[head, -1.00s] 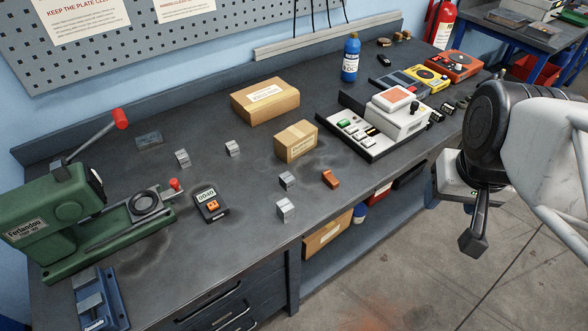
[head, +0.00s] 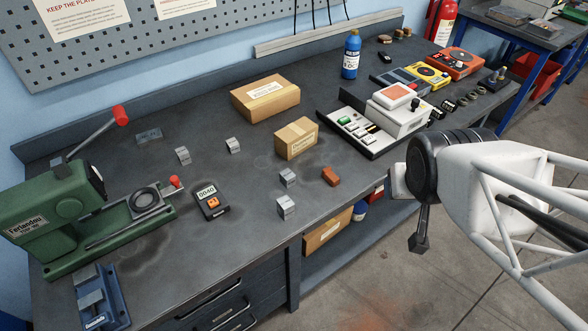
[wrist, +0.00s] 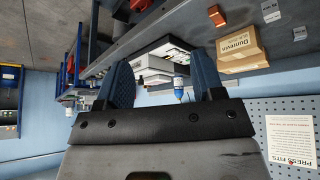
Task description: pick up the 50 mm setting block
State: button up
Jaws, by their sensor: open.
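Several small grey metal blocks stand on the bench: a front block (head: 286,208), a block just behind it (head: 288,178), and two farther back, one at left (head: 183,155) and one at right (head: 233,146). Their size marks are too small to read, so I cannot tell which is the 50 mm setting block. Two grey blocks also show at the upper right of the wrist view, one (wrist: 270,10) near the edge and another (wrist: 299,33) below it. My gripper (wrist: 163,75) is open and empty in the wrist view, off the bench's front right, well apart from the blocks.
A digital gauge (head: 211,202) and green press (head: 55,225) are at left. A white instrument (head: 400,110) stands at right.

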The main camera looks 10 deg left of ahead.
jog(key=w+a+f+n+t+y, duration=0.2)
jog(key=a+f+n+t+y, duration=0.1)
jog(key=a+f, duration=0.5)
jog(key=n+t+y, duration=0.1)
jog(key=n+y, duration=0.3)
jog(key=y, duration=0.2)
send_near(289, 208)
jog(key=x, duration=0.4)
jog(key=shift+a, duration=0.1)
jog(key=shift+x, duration=1.3)
jog(key=shift+x, duration=2.6)
jog(key=shift+w, duration=0.1)
